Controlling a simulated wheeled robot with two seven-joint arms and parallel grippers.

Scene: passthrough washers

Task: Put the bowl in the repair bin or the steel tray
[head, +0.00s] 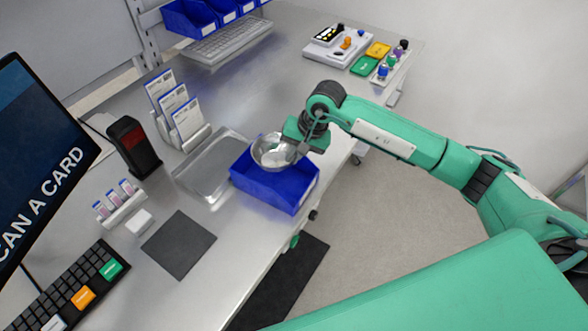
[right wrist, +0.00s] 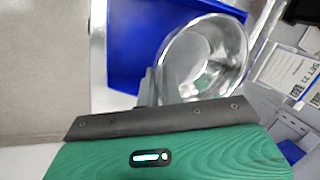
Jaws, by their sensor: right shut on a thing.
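The shiny metal bowl (head: 271,151) is at the back left part of the blue bin (head: 290,196), over its opening in the head view. My right gripper (head: 294,150) is shut on the bowl's right rim. In the right wrist view the bowl (right wrist: 208,55) shows its open inside, with the gripper fingers (right wrist: 158,88) at its near rim and the blue bin (right wrist: 130,40) below it. I cannot tell whether the bowl touches the bin. The steel tray (head: 197,185) lies left of the bin and looks empty. My left gripper is not in view.
Card holders (head: 187,122) and a black card reader (head: 133,147) stand behind the tray. A dark mat (head: 179,245) lies in front of it, near a small rack of vials (head: 119,203). The bin sits at the bench edge.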

